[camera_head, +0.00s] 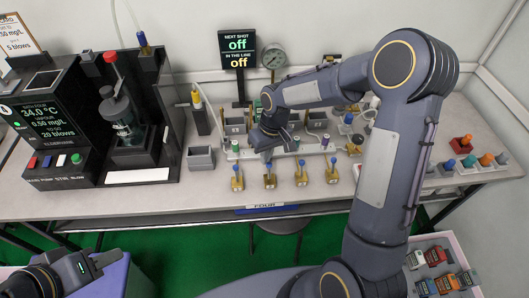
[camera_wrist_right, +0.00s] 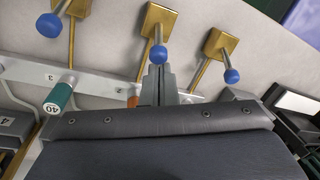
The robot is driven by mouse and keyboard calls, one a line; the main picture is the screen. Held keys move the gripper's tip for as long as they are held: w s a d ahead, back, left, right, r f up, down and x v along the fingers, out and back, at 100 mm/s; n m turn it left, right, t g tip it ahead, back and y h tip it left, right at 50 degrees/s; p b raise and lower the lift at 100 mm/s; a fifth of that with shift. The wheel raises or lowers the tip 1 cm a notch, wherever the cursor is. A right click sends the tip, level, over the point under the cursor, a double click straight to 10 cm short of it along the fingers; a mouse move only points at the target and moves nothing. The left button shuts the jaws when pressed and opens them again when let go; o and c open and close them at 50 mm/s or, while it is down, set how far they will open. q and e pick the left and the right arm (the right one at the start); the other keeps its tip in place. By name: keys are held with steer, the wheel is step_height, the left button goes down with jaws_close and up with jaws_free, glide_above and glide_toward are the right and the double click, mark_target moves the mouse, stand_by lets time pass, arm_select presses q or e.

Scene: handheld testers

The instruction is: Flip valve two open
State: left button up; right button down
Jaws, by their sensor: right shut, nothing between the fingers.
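A row of valves with blue knobs on gold bases runs along the table front in the head view: the leftmost valve (camera_head: 237,183), the second valve (camera_head: 270,181), the third valve (camera_head: 301,179) and the rightmost valve (camera_head: 332,176). My right gripper (camera_head: 267,158) is shut and empty, just behind the second valve's knob. In the right wrist view its fingertips (camera_wrist_right: 158,72) are close to the middle blue knob (camera_wrist_right: 159,54); contact cannot be told. A "3" stands by the left lever there. The visible levers look alike in pose. My left gripper (camera_head: 78,268) is low at left, fingers unclear.
A pale manifold bar (camera_head: 285,150) with coloured knobs lies behind the valves. A black tester (camera_head: 50,135) stands at left, a display (camera_head: 239,50) and gauge (camera_head: 273,56) at the back. Coloured blocks (camera_head: 468,162) sit at right. A small grey bin (camera_head: 201,159) is left of the valves.

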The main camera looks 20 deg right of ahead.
steer(key=shift+b, duration=0.4)
steer(key=shift+s+a+r+t+b, duration=0.15)
steer(key=shift+s+t+b, duration=0.2)
steer(key=shift+t+b, duration=0.55)
steer(key=s+t+b, duration=0.1)
steer(key=t+b, duration=0.1)
steer(key=b, duration=0.4)
steer(key=s+t+h+b, duration=0.1)
steer(key=s+t+b, duration=0.1)
steer(key=b, duration=0.4)
steer(key=s+a+t+h+b, duration=0.1)
steer(key=t+b, duration=0.1)
steer(key=b, duration=0.5)
steer(key=shift+s+n, duration=0.15)
steer(key=shift+n, duration=0.15)
steer(key=shift+r+p, duration=0.55)
steer(key=shift+p, duration=0.2)
steer(key=shift+r, duration=0.1)
